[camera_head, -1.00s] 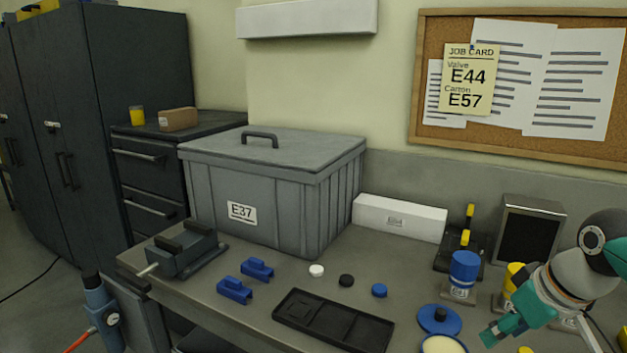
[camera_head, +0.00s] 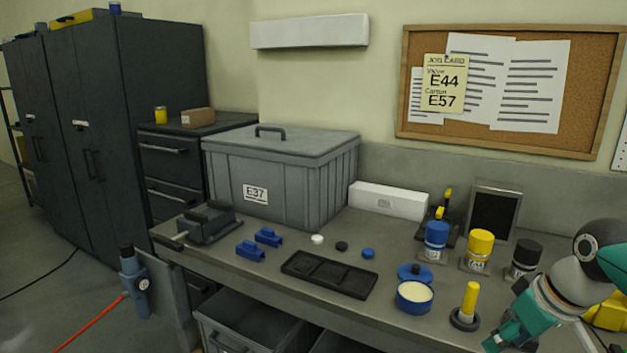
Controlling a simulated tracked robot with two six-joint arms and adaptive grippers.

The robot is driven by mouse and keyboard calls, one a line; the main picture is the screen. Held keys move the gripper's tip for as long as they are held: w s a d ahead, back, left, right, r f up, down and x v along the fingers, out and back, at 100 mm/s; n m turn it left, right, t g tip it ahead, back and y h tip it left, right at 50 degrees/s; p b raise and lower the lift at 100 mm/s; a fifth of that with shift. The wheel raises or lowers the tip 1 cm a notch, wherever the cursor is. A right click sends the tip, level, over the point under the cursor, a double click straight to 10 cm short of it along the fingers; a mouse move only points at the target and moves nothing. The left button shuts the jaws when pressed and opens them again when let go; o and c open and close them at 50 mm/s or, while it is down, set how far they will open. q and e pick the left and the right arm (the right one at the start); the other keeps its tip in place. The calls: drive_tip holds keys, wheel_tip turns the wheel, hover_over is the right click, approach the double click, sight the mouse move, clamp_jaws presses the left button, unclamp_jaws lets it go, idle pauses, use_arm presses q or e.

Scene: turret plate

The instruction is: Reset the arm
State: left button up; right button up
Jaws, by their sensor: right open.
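My right arm comes in from the right edge, with a grey and teal wrist. My right gripper (camera_head: 512,335) shows teal at the bottom right, by the front of the bench. It is open, and I see nothing held in it. It is to the right of the upright yellow peg on a dark round base (camera_head: 466,305) and nearer to me than the black-capped container (camera_head: 524,259). The lower end of the gripper is close to the picture's bottom edge. My left arm and gripper do not show.
The bench holds a grey lidded crate (camera_head: 283,180), a black tray (camera_head: 329,274), blue clips (camera_head: 251,250), a blue dish of cream-coloured content (camera_head: 414,296) and blue-capped (camera_head: 435,240) and yellow-capped (camera_head: 479,250) containers. A yellow object (camera_head: 607,312) sits behind my right arm. The bench's left end has a vise (camera_head: 208,224).

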drive_tip(key=a+f+n+g+y+p, duration=0.1)
drive_tip(key=a+f+g, duration=0.2)
drive_tip(key=f, duration=0.7)
drive_tip(key=a+f+g, duration=0.2)
drive_tip(key=a+f, duration=0.2)
drive_tip(key=f, duration=0.7)
drive_tip(key=s+a+f+m+g+y, duration=0.1)
drive_tip(key=s+a+f+m, duration=0.1)
drive_tip(key=s+a+f, duration=0.65)
drive_tip(key=s+a+f+m+g+y, duration=0.15)
drive_tip(key=s+a+f, duration=0.35)
drive_tip(key=s+f, duration=0.65)
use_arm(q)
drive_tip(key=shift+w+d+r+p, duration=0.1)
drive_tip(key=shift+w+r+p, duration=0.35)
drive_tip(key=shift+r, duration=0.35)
use_arm(e)
drive_tip(key=w+t, duration=0.1)
drive_tip(key=w, duration=0.1)
drive_tip(key=w+f+m+t, duration=0.1)
drive_tip(key=w+m+t, duration=0.1)
drive_tip(key=w+t, duration=0.1)
drive_tip(key=shift+w+d+f+h, duration=0.2)
drive_tip(key=shift+w+f+h, duration=0.1)
drive_tip(key=shift+f, duration=0.1)
